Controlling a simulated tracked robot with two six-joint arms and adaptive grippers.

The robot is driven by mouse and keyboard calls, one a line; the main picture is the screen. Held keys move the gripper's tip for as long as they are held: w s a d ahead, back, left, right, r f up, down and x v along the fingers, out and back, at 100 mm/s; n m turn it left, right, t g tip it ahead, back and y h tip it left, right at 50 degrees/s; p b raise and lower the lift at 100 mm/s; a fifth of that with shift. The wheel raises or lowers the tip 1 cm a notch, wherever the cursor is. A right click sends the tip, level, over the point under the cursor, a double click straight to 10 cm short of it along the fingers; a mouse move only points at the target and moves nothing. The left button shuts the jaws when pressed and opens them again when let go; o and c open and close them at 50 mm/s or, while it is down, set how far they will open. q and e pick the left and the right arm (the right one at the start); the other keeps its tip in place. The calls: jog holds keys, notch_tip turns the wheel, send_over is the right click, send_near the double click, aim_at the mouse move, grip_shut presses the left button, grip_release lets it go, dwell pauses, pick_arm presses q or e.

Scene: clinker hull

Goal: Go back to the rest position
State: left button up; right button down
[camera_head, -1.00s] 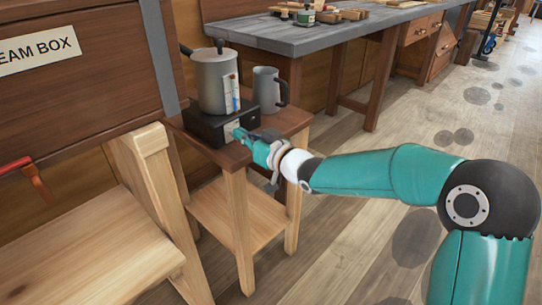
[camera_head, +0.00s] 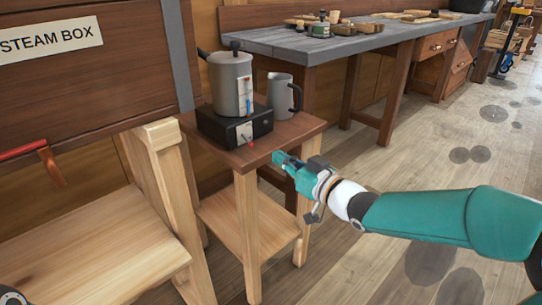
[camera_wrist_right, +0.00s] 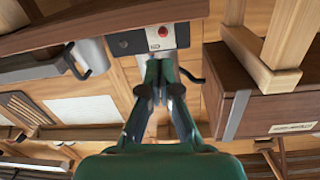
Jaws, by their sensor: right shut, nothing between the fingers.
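My right gripper (camera_head: 280,159) is shut and empty. In the head view it is in front of the small wooden table (camera_head: 307,125), clear of the black hot plate (camera_head: 207,121) on it. A red light or knob shows on the hot plate's front. In the right wrist view, the shut fingers (camera_wrist_right: 160,66) point toward the hot plate's front panel (camera_wrist_right: 152,40), with a red button-like spot on it. My left gripper is out of view; only a bit of dark, rounded hardware shows at the lower left corner.
A grey lidded pot (camera_head: 232,84) stands on the hot plate, with a grey jug (camera_head: 284,95) beside it. The steam box (camera_head: 90,90) on a wooden trestle (camera_head: 165,180) stands at left. A long workbench (camera_head: 340,44) with tools runs along the back. The floor at right is open.

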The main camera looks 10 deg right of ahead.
jog(key=shift+s+d, duration=0.2)
jog(key=shift+s, duration=0.15)
jog(key=s+a+f+m+g+h, duration=0.1)
jog(key=s+f+m+g, duration=0.15)
jog(key=f, duration=0.85)
jog(key=s+a+f+m+g, duration=0.1)
jog(key=s+f+g, duration=0.15)
jog(key=f, duration=0.85)
jog(key=s+a+f+m+g+h, duration=0.1)
jog(key=s+a+f+g, duration=0.15)
jog(key=f, duration=0.85)
jog(key=s+f+m+g+h, duration=0.1)
jog(key=s+f+g, duration=0.3)
jog(key=s+f, duration=0.55)
jog(key=s+f+m+g+h, duration=0.1)
jog(key=s+f+g, duration=0.3)
jog(key=s, duration=1)
notch_tip(320, 180, up, 34)
jog(key=p, duration=3.4)
jog(key=shift+w, duration=0.35)
